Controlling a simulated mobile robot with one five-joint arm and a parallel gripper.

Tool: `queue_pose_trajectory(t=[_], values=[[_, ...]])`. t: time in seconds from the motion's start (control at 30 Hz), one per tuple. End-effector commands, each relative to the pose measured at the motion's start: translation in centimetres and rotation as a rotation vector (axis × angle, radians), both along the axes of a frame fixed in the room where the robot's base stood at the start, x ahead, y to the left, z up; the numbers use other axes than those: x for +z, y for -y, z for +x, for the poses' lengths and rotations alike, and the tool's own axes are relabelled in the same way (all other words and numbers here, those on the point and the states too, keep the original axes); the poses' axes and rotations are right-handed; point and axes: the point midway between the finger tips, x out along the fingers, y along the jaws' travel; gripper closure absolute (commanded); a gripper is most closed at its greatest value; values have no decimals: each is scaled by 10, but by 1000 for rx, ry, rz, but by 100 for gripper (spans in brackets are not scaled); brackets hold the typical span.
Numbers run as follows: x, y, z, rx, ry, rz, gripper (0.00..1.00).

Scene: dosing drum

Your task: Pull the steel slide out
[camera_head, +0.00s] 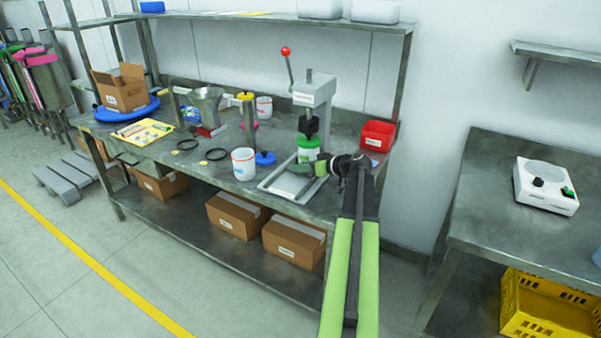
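A flat steel plate (288,184), which looks like the steel slide, lies in a low frame at the front foot of the bench press (314,92). It sticks out toward the bench's front edge. A jar with a green band (308,150) stands under the press head, at the back of the plate. My gripper (304,169) is low over the plate's right rear part, just in front of the jar. My arm hides part of the press base. The fingers are small and dark here, so I cannot tell whether they touch the plate or are open.
A white tub (243,164) and a blue lid (265,158) stand left of the plate. A red bin (377,135) is right of the press. Cardboard boxes (294,241) are on the lower shelf. A scale (546,185) is on the right bench.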

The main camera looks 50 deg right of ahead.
Motion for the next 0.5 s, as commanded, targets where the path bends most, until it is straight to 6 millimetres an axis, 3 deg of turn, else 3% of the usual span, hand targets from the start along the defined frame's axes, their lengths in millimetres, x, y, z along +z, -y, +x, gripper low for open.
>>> queue_pose_trajectory(t=[0.13, 0.4, 0.5], values=[[-6, -1, 13, 0, 0, 0, 63], [-5, -2, 15, 0, 0, 0, 63], [-5, -2, 14, 0, 0, 0, 73]])
